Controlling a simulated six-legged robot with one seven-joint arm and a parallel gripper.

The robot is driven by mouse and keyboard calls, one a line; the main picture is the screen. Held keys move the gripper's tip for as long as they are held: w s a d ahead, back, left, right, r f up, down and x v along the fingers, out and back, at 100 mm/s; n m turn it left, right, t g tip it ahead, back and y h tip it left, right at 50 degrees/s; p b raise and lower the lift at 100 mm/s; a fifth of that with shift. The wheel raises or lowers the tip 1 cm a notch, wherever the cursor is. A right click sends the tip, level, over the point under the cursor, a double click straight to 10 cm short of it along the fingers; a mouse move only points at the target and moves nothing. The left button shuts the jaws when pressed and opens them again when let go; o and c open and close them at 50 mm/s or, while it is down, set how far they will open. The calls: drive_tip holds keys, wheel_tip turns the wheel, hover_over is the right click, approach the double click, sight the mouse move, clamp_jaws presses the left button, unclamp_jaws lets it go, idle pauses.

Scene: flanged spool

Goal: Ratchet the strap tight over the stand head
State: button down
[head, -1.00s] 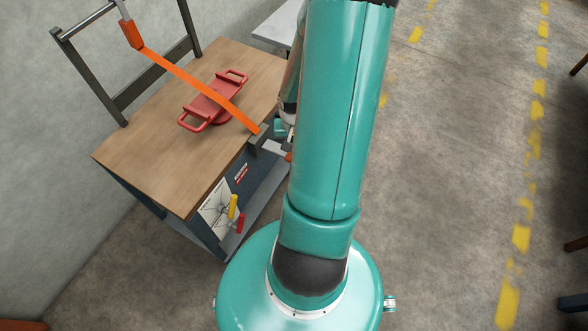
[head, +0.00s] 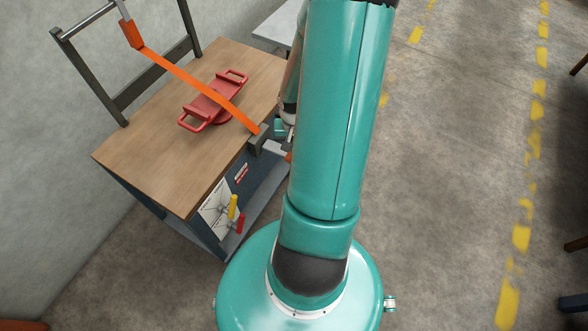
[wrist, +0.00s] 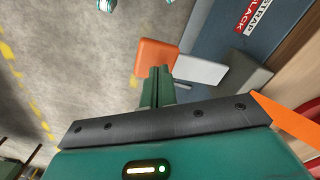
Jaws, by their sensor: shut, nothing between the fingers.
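The orange strap (head: 190,82) runs from an orange fitting on the rear frame, across the red stand head (head: 214,102), down to a dark ratchet block (head: 258,141) at the bench's near right edge. In the wrist view the strap (wrist: 292,122) meets the right side. The dark block (wrist: 248,76) carries a pale grey lever (wrist: 200,69) with an orange grip (wrist: 156,58). My gripper (wrist: 157,76) is shut and empty, its fingertips close beside or overlapping the orange grip; I cannot tell whether they touch. In the head view my arm hides most of the gripper and lever.
The wooden bench top (head: 150,140) is otherwise clear. A dark metal frame (head: 110,100) stands at its back left. Yellow and red handles (head: 236,212) hang on the bench's side. A label (wrist: 258,20) with partly readable text shows on the side panel. Open floor lies to the right.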

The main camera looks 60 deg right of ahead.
drive_tip(key=shift+f, duration=0.1)
idle(0.5)
wheel_tip(320, 180, down, 7)
drive_tip(key=shift+r, duration=3.65)
